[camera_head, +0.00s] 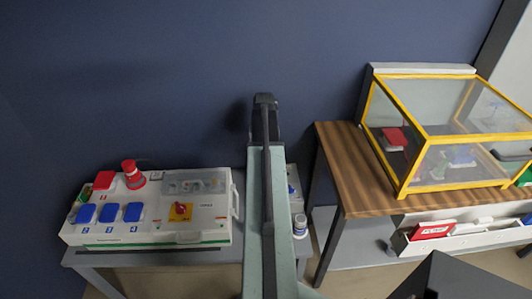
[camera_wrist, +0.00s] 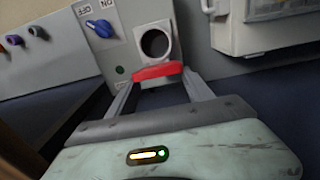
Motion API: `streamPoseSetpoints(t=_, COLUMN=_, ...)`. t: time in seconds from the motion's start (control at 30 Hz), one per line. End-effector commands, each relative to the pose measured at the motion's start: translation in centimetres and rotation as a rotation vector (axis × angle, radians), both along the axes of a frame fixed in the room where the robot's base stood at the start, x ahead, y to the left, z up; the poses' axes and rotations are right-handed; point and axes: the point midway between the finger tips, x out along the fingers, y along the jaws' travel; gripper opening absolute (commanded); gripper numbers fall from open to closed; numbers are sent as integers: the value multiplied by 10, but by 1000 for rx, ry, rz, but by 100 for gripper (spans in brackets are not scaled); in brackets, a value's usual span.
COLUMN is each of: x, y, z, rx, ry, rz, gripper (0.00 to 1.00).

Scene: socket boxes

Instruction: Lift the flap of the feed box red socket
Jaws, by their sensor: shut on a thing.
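In the wrist view my gripper (camera_wrist: 158,80) has its two fingers at either end of the red flap (camera_wrist: 156,71) and is shut on it. The flap shows edge-on as a narrow red bar. Just beyond it is a round, dark socket opening (camera_wrist: 154,43) with a pale square rim, and it is uncovered. The socket sits on a grey box (camera_wrist: 122,45) with a blue knob (camera_wrist: 101,28) and upside-down ON and OFF marks. In the head view my arm hides most of a pale box (camera_head: 292,185) behind it, and my gripper is not visible there.
A white panel box (camera_head: 205,237) with red and blue covers stands on a bench at left. A wooden table (camera_head: 345,170) with a yellow-framed clear case (camera_head: 410,160) stands at right. In the wrist view, a grey box (camera_wrist: 30,55) is at left and a pale box (camera_wrist: 225,35) at right.

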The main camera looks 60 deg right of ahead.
Motion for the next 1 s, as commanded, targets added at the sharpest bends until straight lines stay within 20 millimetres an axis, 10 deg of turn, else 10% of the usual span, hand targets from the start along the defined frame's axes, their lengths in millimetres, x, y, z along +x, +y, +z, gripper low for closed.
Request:
streamPoseSetpoints(t=0.1, x=4, y=-1, z=0, rx=-4, ry=-10, rz=2, gripper=0)
streamPoseSetpoints(t=0.13, x=4, y=-1, z=0, rx=-4, ry=-10, rz=2, gripper=62)
streamPoseSetpoints(t=0.2, x=4, y=-1, z=0, rx=-4, ry=-10, rz=2, gripper=77)
streamPoseSetpoints(t=0.63, x=1, y=-1, z=9, rx=-3, ry=-5, rz=0, gripper=77)
streamPoseSetpoints(t=1.0, x=3, y=-1, z=72, rx=-3, ry=-6, rz=1, gripper=77)
